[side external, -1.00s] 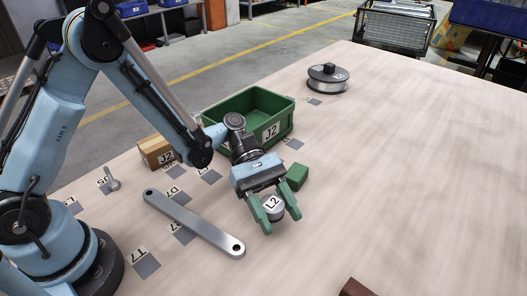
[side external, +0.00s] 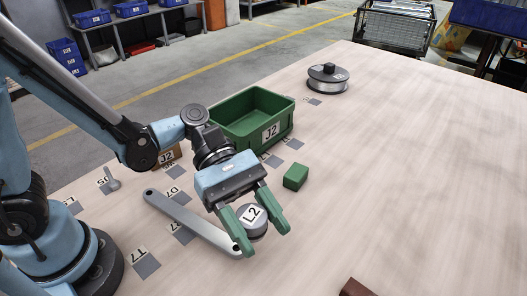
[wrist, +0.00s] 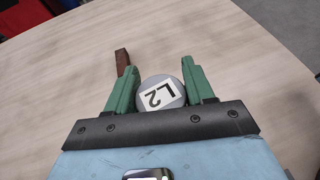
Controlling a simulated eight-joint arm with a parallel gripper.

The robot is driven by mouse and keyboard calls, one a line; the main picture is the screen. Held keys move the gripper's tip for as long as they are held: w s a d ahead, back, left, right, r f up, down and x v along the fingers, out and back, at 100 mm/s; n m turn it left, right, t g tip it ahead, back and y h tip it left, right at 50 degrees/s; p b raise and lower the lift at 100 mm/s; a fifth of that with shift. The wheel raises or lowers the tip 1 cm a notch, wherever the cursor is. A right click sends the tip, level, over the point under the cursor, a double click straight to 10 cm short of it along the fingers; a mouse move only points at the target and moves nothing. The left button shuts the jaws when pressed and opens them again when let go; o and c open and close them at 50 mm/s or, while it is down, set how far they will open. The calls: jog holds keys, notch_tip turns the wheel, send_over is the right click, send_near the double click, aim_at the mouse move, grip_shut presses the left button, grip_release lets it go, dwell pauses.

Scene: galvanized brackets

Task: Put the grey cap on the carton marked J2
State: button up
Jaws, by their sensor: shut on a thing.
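The grey cap (side external: 257,228) is round and has a white label reading L2. My gripper (side external: 264,239) is shut on it, with one green finger on each side. It appears to be held above the table. In the wrist view the cap (wrist: 172,101) sits between the two fingers with its label showing. The brown carton (side external: 167,157) marked J2 stands at the left, behind my arm, which hides part of it. The cap is in front of the carton and to its right. A green bin (side external: 284,134) also bears a J2 label.
A long grey metal link (side external: 182,214) lies left of my gripper, its near end close to my finger. A green block (side external: 295,177) lies to the right. A wire spool (side external: 328,79) stands at the back. Several labelled grey squares lie about. The right of the table is clear.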

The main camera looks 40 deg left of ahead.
jog(key=w+a+r+n+t, duration=0.3)
jog(key=w+a+n+t, duration=0.4)
jog(key=a, duration=0.6)
jog(key=n+t+y, duration=0.3)
jog(key=n+t, duration=0.2)
jog(key=t, duration=0.1)
send_over(171, 154)
jog(key=w, duration=0.3)
notch_tip(171, 154, down, 4)
jog(key=f, duration=0.1)
jog(key=shift+d+f, duration=0.2)
jog(key=shift+f, duration=0.7)
jog(key=shift+d+f, duration=0.2)
jog(key=shift+f, duration=0.65)
jog(key=shift+f, duration=0.15)
jog(key=o, duration=1.1)
